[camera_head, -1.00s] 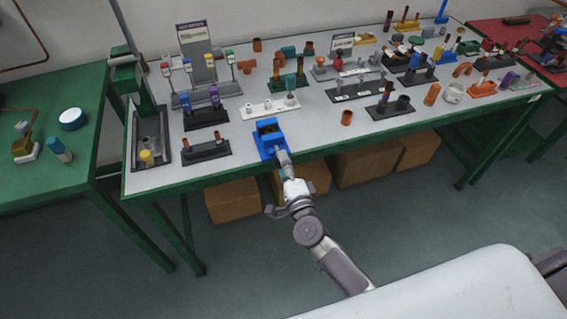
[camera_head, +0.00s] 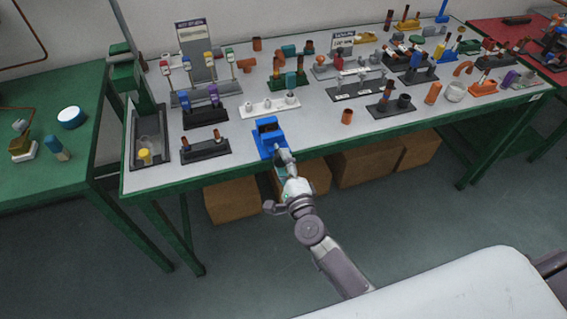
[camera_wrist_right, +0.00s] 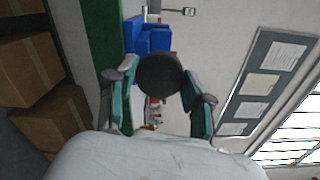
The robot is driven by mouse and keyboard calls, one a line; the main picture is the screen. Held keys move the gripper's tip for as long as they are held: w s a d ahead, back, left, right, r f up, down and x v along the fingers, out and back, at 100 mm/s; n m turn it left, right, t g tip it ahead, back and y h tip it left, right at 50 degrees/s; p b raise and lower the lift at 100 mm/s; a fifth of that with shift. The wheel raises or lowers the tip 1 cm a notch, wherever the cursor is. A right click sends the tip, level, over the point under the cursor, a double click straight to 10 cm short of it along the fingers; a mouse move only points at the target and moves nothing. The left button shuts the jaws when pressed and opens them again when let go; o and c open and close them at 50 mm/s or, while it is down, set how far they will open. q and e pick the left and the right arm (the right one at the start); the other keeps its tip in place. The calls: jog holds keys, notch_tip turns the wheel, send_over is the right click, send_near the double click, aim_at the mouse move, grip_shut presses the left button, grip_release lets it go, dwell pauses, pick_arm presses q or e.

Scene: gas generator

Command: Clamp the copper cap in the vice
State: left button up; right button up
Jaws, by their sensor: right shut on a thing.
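The blue vice (camera_head: 268,142) stands at the front edge of the grey table. It also shows in the right wrist view (camera_wrist_right: 147,38). Something dark or brownish is between its jaws, too small to tell whether it is the copper cap. A small copper piece (camera_head: 347,117) stands on the table to the right of the vice. My right gripper (camera_head: 283,158) is at the front of the vice. In the right wrist view, its fingers (camera_wrist_right: 163,90) are shut on a dark round knob (camera_wrist_right: 159,74), which looks like the vice's handle. My left gripper is not in view.
Racks and stands with fittings fill the table behind. A white rack (camera_head: 268,107) is behind the vice, and a black rack (camera_head: 205,151) is to its left. Cardboard boxes (camera_head: 367,165) sit under the table. Bare tabletop lies right of the vice.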

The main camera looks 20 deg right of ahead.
jog(key=shift+f, duration=0.1)
dwell(0.5)
jog(key=shift+m+b, duration=0.4)
jog(key=shift+m, duration=1)
jog(key=o, duration=1.2)
jog(key=shift+c, duration=0.2)
